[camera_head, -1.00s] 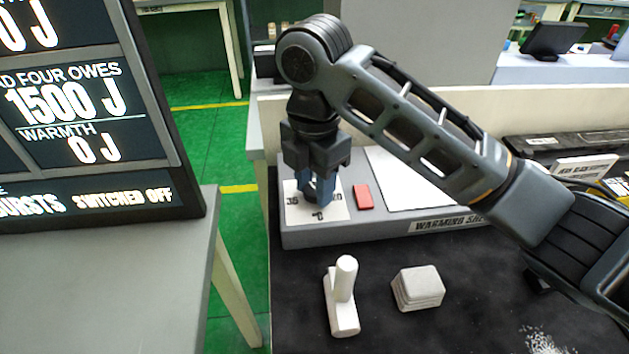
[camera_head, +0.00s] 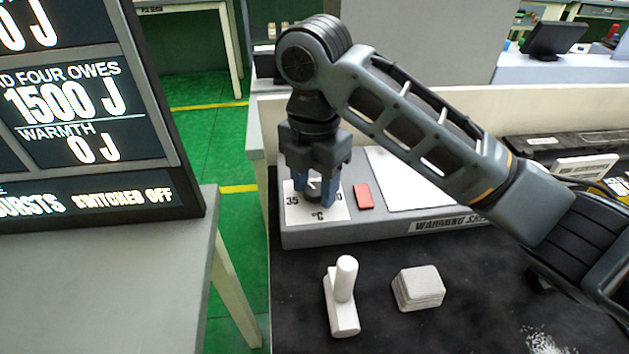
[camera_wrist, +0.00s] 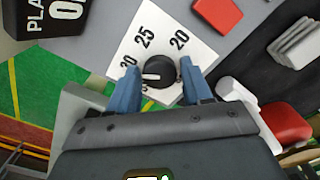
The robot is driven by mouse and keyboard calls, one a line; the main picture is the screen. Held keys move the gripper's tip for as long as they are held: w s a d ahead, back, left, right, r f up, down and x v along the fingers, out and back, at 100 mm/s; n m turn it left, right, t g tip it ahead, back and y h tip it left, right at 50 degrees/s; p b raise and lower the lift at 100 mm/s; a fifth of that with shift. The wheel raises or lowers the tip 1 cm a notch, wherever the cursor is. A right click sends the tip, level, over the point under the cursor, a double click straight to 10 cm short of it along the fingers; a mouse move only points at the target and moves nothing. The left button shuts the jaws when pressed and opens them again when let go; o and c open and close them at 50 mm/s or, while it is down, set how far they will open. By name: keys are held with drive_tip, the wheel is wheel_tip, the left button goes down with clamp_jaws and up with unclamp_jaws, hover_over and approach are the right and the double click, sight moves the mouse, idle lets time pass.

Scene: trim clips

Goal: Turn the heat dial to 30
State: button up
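The heat dial (camera_wrist: 160,72) is a round black knob with a white pointer on a white scale plate (camera_wrist: 185,60); it also shows in the head view (camera_head: 314,190). In the wrist view the plate reads 20, 25 and 30, and the pointer aims left, slightly below the printed 30; its exact setting is hard to tell. In the head view 35 shows at the plate's left. My gripper (camera_wrist: 160,85) is open, one blue finger on each side of the dial, with small gaps visible. The gripper (camera_head: 315,190) points down over the plate in the head view.
A red button (camera_head: 364,196) and a white pad (camera_head: 405,178) sit beside the dial on the grey warming shelf (camera_head: 345,236). A white handled piece (camera_head: 342,300) and stacked white squares (camera_head: 418,289) lie in front. A display (camera_head: 80,150) reads warmth 0 J, switched off.

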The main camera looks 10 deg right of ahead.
sight(315, 190)
drive_tip(key=shift+o, duration=1.3)
drive_tip(key=shift+r, duration=0.15)
wheel_tip(315, 190, up, 7)
drive_tip(key=shift+r+p, duration=0.15)
drive_tip(key=shift+p, duration=0.35)
drive_tip(key=shift+r, duration=0.1)
drive_tip(key=shift+s, duration=0.1)
